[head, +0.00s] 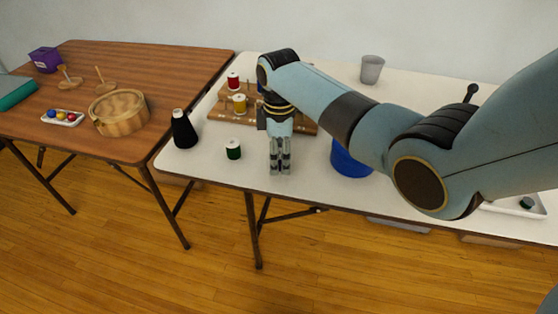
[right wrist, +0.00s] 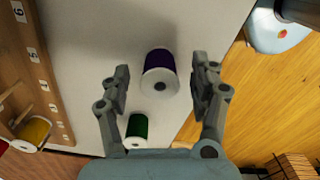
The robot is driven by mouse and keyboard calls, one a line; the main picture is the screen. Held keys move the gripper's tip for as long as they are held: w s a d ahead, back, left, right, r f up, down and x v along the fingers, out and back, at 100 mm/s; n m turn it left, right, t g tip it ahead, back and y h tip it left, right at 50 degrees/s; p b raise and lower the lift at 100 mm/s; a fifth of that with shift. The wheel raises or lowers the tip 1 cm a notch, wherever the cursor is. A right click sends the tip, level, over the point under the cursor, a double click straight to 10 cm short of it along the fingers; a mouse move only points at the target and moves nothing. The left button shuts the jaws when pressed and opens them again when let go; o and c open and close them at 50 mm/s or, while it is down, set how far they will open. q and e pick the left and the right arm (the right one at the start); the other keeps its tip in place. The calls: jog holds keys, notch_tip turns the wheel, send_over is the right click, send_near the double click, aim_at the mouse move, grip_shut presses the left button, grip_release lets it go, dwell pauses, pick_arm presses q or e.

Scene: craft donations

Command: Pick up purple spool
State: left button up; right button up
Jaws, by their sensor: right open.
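The purple spool (right wrist: 159,67) with a white end shows in the right wrist view, lying in line with the gap between my fingers. I cannot make it out in the head view, where my right gripper seems to cover it. My right gripper (head: 280,168) is open and empty, pointing down over the front part of the white table (head: 210,163). In the right wrist view, the fingers stand to either side of the spool, with no contact visible.
A green spool (head: 233,149) stands left of the gripper, also close by in the wrist view (right wrist: 137,128). A black cone (head: 184,131) is further left. Behind are a numbered wooden rack (head: 220,115) with red and yellow spools. A blue container (head: 350,160) stands right.

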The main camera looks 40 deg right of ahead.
jog(key=c, duration=1)
jog(key=shift+r, duration=0.1)
